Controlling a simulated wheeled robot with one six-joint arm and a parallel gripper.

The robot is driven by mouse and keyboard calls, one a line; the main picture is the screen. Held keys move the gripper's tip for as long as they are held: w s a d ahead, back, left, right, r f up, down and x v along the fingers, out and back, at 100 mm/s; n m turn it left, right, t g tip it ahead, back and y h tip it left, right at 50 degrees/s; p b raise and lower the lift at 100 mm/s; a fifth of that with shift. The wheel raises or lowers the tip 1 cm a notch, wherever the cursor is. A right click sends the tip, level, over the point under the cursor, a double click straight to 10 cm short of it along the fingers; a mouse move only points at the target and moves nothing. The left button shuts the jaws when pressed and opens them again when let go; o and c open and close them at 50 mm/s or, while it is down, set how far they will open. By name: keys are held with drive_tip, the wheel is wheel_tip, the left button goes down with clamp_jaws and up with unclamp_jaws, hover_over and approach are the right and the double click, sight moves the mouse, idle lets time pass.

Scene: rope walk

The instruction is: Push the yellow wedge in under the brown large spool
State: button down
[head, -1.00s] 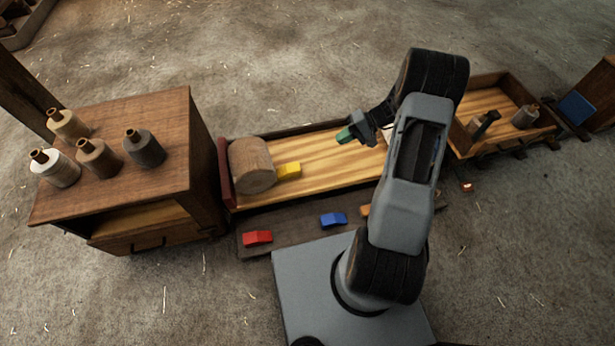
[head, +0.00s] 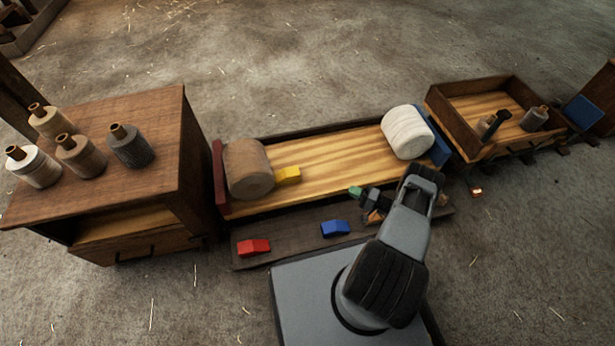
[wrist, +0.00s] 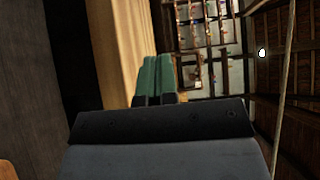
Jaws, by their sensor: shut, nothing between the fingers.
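The brown large spool (head: 247,170) lies on its side at the left end of the plank bed, near the dark red end board. The yellow wedge (head: 288,175) sits on the bed just right of the spool, at its lower right edge; whether it touches the spool I cannot tell. My gripper (head: 355,191) is over the near edge of the bed, right of the wedge and apart from it, its green fingertips pointing left. In the wrist view the green fingers (wrist: 156,80) are together and empty. Neither spool nor wedge is identifiable there.
A white large spool (head: 408,132) lies at the bed's right end by a blue end board. A red wedge (head: 253,247) and a blue wedge (head: 335,228) rest on the dark ledge in front. A cabinet (head: 130,195) with several small spools stands left. The bed's middle is clear.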

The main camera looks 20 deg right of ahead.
drive_tip(key=b+x, duration=0.4)
drive_tip(key=x, duration=1.3)
drive_tip(key=shift+w+a+f, duration=0.2)
drive_tip(key=shift+w+a, duration=0.05)
drive_tip(key=shift+a, duration=0.05)
drive_tip(key=shift+s+a+b, duration=0.1)
drive_tip(key=shift+a+b, duration=0.2)
drive_tip(key=shift+a, duration=0.75)
drive_tip(key=shift+a+r, duration=0.15)
drive_tip(key=shift+a, duration=0.6)
